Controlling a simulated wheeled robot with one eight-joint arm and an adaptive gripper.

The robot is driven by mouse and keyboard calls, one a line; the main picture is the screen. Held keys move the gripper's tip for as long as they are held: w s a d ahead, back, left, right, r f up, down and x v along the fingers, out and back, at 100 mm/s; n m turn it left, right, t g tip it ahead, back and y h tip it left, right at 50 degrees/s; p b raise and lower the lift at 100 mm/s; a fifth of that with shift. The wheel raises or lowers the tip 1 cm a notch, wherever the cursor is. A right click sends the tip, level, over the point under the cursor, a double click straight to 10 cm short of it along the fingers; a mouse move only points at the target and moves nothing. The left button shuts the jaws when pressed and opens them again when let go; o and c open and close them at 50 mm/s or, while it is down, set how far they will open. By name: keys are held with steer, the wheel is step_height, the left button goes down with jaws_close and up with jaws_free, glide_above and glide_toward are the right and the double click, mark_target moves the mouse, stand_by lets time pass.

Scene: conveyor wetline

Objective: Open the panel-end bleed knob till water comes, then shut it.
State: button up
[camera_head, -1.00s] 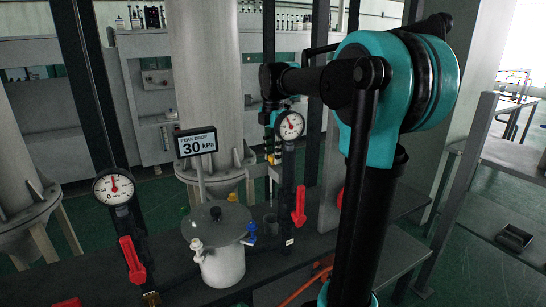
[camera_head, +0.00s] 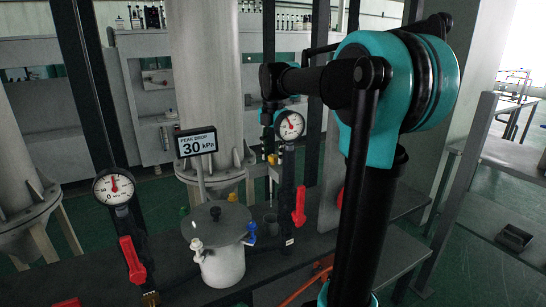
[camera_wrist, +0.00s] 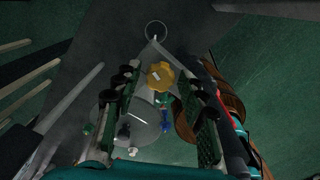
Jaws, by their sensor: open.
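A yellow scalloped knob (camera_wrist: 160,76) with a pale mark on top shows in the wrist view. It lies between the tips of my gripper (camera_wrist: 160,82), with a finger on either side. The fingers stand apart, and I cannot tell whether either touches the knob. In the head view my gripper (camera_head: 271,145) points down behind the right gauge, partly hidden by it and its pipe. A small yellow patch (camera_head: 270,158) shows there, probably the same knob. No water shows.
A sign (camera_head: 196,142) reads "PEAK DROP 30 kPa". A small dark cup (camera_head: 270,223) stands beside the pot.

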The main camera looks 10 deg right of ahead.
steer(key=shift+r, duration=0.1)
steer(key=shift+r, duration=2.9)
